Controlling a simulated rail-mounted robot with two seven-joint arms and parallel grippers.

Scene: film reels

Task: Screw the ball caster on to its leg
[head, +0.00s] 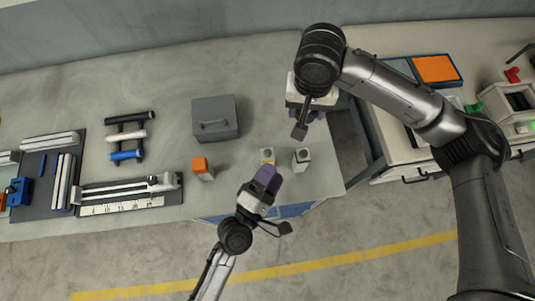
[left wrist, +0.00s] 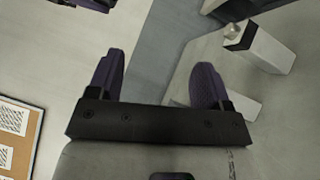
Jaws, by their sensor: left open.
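A pale upright block (head: 302,160) with a small dark round part on top stands near the table's front edge. A second block (head: 267,156), yellowish with a grey top, stands just left of it, partly hidden by my left gripper (head: 266,179). In the left wrist view a white leg-like block (left wrist: 268,50) carries a silver ball (left wrist: 232,31) on a dark end at upper right. Another pale block (left wrist: 243,106) is partly behind the right finger. My left gripper (left wrist: 157,76) is open, with nothing visible between its purple fingers. My right gripper (head: 308,112) hangs above the table farther back; its jaws are unclear.
An orange-topped block (head: 201,168) stands left of the left gripper. A grey box (head: 215,119) and a rack of rollers (head: 128,135) are behind it. A ruler fixture (head: 125,204) lies farther left. A drawer cabinet (head: 400,160) stands at the right, beyond a gap.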

